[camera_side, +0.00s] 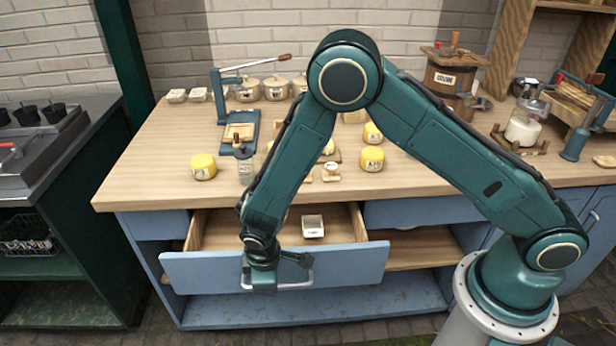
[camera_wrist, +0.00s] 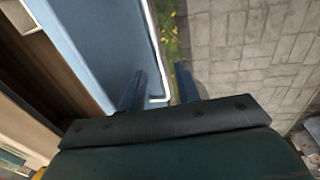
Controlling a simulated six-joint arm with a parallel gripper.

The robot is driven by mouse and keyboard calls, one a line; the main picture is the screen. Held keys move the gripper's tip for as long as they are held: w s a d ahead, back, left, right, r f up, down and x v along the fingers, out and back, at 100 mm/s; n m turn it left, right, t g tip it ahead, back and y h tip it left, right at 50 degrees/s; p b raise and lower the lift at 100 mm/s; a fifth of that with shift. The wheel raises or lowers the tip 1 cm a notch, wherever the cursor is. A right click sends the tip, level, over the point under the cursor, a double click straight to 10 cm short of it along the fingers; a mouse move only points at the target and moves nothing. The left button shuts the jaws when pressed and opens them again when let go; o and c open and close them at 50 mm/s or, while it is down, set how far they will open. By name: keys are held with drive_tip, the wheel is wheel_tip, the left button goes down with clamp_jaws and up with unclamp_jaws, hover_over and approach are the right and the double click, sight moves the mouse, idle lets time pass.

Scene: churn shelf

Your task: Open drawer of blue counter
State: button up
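The blue counter (camera_side: 300,306) has a wooden top. Its left drawer (camera_side: 330,262) stands pulled out, with its wooden inside showing. The drawer's pale metal handle (camera_side: 297,286) is on the blue front. My gripper (camera_side: 264,284) is at the left end of the handle, partly hidden by my arm. In the wrist view my gripper (camera_wrist: 160,88) has its two fingers apart, with the handle (camera_wrist: 153,45) end between them, nearer the left finger. I see a gap between the right finger and the handle, so the gripper is open.
A small labelled white box (camera_side: 313,227) sits in the drawer. Yellow cheeses (camera_side: 203,166), a blue press (camera_side: 236,125) and a wooden churn (camera_side: 450,78) stand on the countertop. A green unit (camera_side: 50,220) stands at left. The paved floor (camera_wrist: 245,50) before the drawer looks clear.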

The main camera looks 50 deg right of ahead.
drive_tip(key=shift+w+d+f, duration=0.1)
drive_tip(key=shift+f, duration=0.65)
drive_tip(key=shift+c, duration=0.4)
clamp_jaws()
drive_tip(key=s+a, duration=0.9)
drive_tip(key=shift+o, duration=0.4)
unclamp_jaws()
